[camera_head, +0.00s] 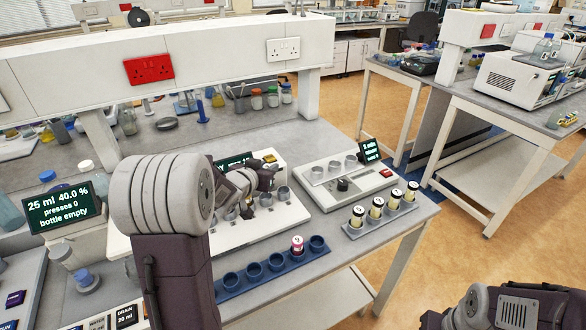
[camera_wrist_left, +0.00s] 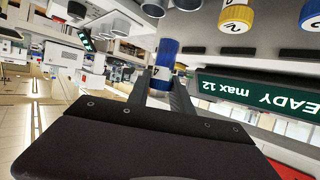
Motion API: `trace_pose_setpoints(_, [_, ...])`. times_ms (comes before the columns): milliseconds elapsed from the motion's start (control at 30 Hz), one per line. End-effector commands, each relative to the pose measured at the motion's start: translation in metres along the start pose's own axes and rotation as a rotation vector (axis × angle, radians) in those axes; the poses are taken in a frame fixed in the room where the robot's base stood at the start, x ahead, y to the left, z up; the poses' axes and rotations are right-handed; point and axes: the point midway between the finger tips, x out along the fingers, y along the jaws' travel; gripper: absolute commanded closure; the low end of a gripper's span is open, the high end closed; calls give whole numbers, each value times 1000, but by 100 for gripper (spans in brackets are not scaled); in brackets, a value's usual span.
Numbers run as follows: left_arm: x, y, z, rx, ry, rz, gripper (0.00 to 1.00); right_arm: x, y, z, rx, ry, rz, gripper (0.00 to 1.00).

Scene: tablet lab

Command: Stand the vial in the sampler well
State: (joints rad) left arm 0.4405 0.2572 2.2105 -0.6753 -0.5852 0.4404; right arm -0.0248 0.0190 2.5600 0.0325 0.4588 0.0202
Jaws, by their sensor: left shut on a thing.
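My left gripper (camera_head: 266,178) is shut on a vial, above the white device with the display that I take to be the sampler (camera_head: 292,214). In the head view the vial is mostly hidden by the gripper. Grey wells (camera_head: 283,193) stand in a row on the device. Its green display (camera_wrist_left: 255,92) reads READY max 12, upside down in the wrist view. My right gripper is out of view; only part of that arm shows.
A blue rack (camera_head: 232,291) in front holds one red-and-white vial (camera_head: 297,246) among empty holes. A grey rack (camera_head: 353,233) at right holds several dark vials with pale caps. Another device (camera_head: 322,197) with a knob stands behind that rack. A bottle-dispenser display (camera_head: 64,204) is at left.

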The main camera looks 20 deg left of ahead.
Motion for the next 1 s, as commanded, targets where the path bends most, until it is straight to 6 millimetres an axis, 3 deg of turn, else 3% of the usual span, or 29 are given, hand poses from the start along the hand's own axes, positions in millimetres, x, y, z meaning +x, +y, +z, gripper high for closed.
trace_pose_setpoints(100, [-3, -10, -1, -8, 0, -18, 100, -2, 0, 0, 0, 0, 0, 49])
trace_pose_setpoints(367, [0, -10, 6, -8, 0, -18, 100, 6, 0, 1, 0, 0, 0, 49])
trace_pose_setpoints(800, [21, -10, 57, -8, 0, -18, 100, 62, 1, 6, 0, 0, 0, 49])
trace_pose_setpoints(1000, [24, -10, 64, -7, 1, -18, 100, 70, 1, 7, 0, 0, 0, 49])
